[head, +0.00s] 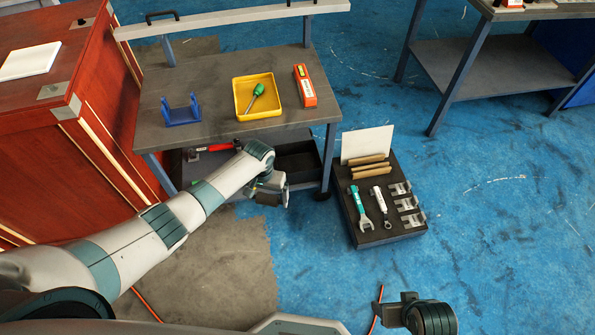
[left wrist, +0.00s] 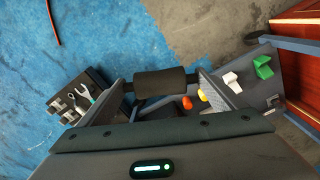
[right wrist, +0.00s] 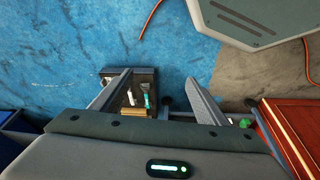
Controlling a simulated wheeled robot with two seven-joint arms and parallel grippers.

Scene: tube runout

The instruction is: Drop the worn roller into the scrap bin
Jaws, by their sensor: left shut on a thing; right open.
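My left gripper (head: 272,188) is shut on a dark, short roller (head: 267,198), held in front of the cart's lower shelf. In the left wrist view the roller (left wrist: 160,82) lies crosswise between the two fingers. A dark open-topped bin (head: 300,151) sits on the lower shelf, behind and right of the gripper; it may be the scrap bin, but no label shows. The arm and table top hide part of it. My right gripper (right wrist: 160,78) is open and empty in the right wrist view; in the head view only a dark part of that arm shows at the bottom.
A tool board (head: 400,229) with wrenches lies on the floor at right. A red-brown cabinet (head: 60,150) stands left.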

